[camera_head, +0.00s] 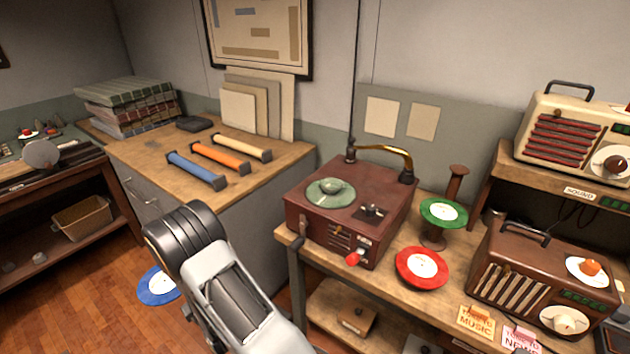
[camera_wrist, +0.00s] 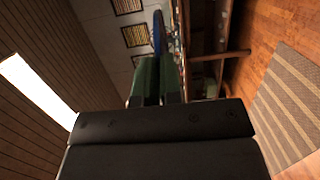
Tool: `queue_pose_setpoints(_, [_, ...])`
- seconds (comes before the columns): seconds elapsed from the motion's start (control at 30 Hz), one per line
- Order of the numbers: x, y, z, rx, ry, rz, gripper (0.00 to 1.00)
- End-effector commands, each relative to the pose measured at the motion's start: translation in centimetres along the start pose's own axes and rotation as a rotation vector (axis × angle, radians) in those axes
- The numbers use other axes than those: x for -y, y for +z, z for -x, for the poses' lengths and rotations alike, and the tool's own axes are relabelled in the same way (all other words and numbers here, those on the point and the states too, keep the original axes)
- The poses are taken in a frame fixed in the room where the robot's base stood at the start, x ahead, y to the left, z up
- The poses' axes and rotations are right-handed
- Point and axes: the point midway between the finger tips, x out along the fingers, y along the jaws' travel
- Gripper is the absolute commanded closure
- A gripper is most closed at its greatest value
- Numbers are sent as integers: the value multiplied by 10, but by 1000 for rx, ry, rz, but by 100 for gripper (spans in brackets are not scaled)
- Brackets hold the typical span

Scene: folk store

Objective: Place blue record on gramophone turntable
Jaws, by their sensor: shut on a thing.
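The blue record (camera_head: 158,286) with a white label shows at the lower left, left of my arm and in front of the wood floor. In the wrist view the blue record (camera_wrist: 158,30) is seen edge-on at the tips of my gripper (camera_wrist: 160,58), which is shut on it. In the head view my arm hides most of the gripper. The gramophone (camera_head: 318,229) is a dark red box on the wooden table, with a brass arm at its back. Its pale green turntable (camera_head: 321,196) has a small dome in the middle and bears no record.
A red record (camera_head: 421,281) lies on the table (camera_head: 390,291) right of the gramophone. A green record (camera_head: 429,206) rests on a small stand behind it. A brown radio (camera_head: 527,248) stands at the right. Coloured cylinders, including an orange one (camera_head: 219,157), lie on the left counter.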

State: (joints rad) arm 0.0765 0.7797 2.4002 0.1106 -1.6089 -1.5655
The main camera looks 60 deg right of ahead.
Motion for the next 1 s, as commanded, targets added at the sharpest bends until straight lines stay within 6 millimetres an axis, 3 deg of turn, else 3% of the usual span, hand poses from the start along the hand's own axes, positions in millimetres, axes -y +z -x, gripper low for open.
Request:
queue_pose_setpoints(0.13, [-56,73,-17,280,19,-5,100])
queue_pose_setpoints(0.27, [-107,146,-11,562,20,-9,100])
queue_pose_setpoints(0.37, [-145,201,10,780,20,-8,100])
queue_pose_setpoints(0.53, [-202,278,69,1124,22,-9,100])
queue_pose_setpoints(0.73, [-248,330,152,1421,20,-6,100])
queue_pose_setpoints(0.9, [-271,347,206,1561,18,-1,100])
queue_pose_setpoints(1.0, [-279,351,226,1606,16,1,100])
